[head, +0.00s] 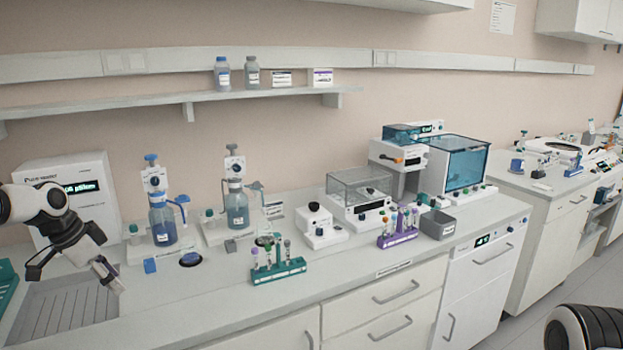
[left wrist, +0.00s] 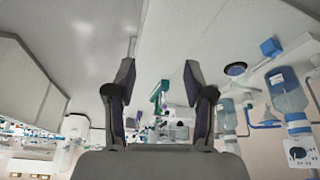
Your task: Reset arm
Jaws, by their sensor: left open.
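My left gripper (head: 78,270) is at the left of the head view, above the left end of the bench near a dark grated area. Its two fingers are spread and nothing is between them. In the left wrist view the fingers of the left gripper (left wrist: 159,95) also stand apart, with the bench top behind them. Part of my right arm shows at the lower right of the head view; its gripper is out of frame.
A green rack (head: 278,272) and a purple rack (head: 398,238) hold tubes on the bench. A grey bin (head: 438,224) and clear-lidded device (head: 360,205) stand right. The bench front is clear.

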